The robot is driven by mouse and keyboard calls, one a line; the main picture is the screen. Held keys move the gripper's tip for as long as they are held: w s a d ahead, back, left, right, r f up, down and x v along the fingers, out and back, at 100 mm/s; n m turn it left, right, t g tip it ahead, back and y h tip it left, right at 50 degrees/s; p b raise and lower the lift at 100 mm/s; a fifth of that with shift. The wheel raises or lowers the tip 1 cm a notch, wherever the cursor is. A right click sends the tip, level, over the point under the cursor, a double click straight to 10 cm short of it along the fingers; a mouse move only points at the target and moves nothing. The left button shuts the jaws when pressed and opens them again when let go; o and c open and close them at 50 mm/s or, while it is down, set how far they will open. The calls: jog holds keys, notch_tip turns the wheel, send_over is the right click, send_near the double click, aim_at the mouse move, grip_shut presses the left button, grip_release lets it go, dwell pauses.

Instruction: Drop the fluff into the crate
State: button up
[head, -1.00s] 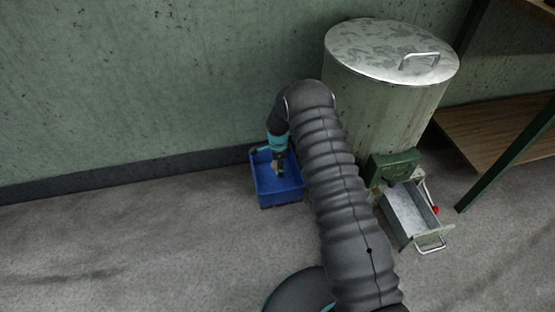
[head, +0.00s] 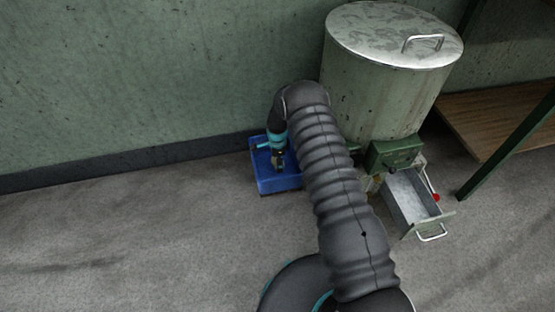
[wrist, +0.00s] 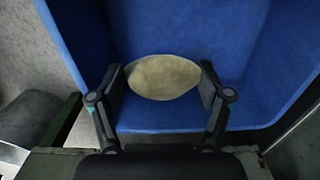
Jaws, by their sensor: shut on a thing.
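The fluff is a pale beige oval lump (wrist: 164,77) between my two fingers in the wrist view. My gripper (wrist: 162,84) is shut on it, with one finger pad against each side. The crate (wrist: 200,25) is blue, and its floor and walls surround the fluff in the wrist view. In the head view the blue crate (head: 276,183) stands on the floor by the wall. My gripper (head: 278,165) points down over the crate's opening there. The fluff is too small to make out clearly in the head view. I cannot tell how high it is above the crate floor.
A tall metal bin with a lid (head: 385,85) stands right of the crate. Its green fitting (head: 394,153) and open metal drawer (head: 411,196) stick out low in front. A shelf (head: 500,118) is at the right. The floor at left (head: 120,225) is clear.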

jog(key=o, duration=0.9)
notch_tip(320, 180, up, 12)
dwell(0.3)
dwell(0.7)
